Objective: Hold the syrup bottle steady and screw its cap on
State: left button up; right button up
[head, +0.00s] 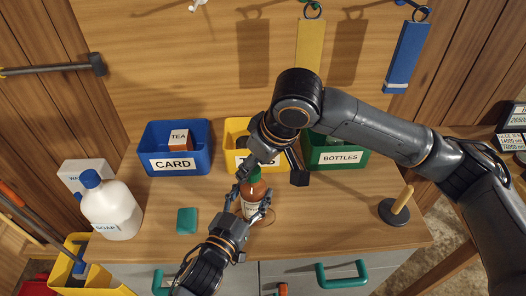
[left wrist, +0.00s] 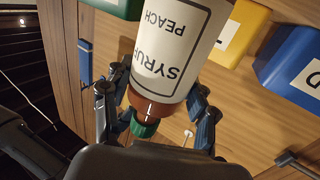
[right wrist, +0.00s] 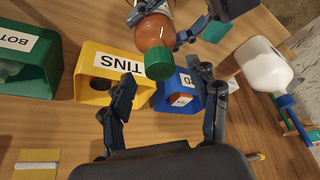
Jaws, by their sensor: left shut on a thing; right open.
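The syrup bottle (head: 256,188) stands on the bench, amber with a white label reading SYRUP PEACH (left wrist: 172,52). A green cap (right wrist: 158,63) sits on its mouth; I cannot tell how tight it is. The cap also shows in the left wrist view (left wrist: 145,128). My left gripper (head: 250,200) is shut on the bottle's body, a finger on each side. My right gripper (right wrist: 164,88) is open and empty, close to the cap, its fingers spread to either side. In the head view my right arm partly covers the bottle's top.
Behind stand a blue CARD bin (head: 150,168), a yellow TINS bin (head: 236,126) and a green BOTTLES bin (head: 350,158). A white soap bottle (head: 112,212) and a green block (head: 187,220) are at left. A dark-based wooden peg (head: 401,200) stands at right. Bench is clear between bottle and peg.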

jog(key=shift+x, duration=1)
grip_shut()
jog(key=m+t+h, duration=0.1)
jog(key=m, duration=0.3)
jog(key=shift+a+m, duration=0.15)
jog(key=shift+m, duration=0.15)
jog(key=shift+s+m+h, duration=0.1)
jog(key=shift+m+h, duration=0.3)
jog(key=m+h, duration=0.1)
jog(key=m, duration=0.2)
jog(key=shift+a+m, duration=0.1)
jog(key=shift+m, duration=0.3)
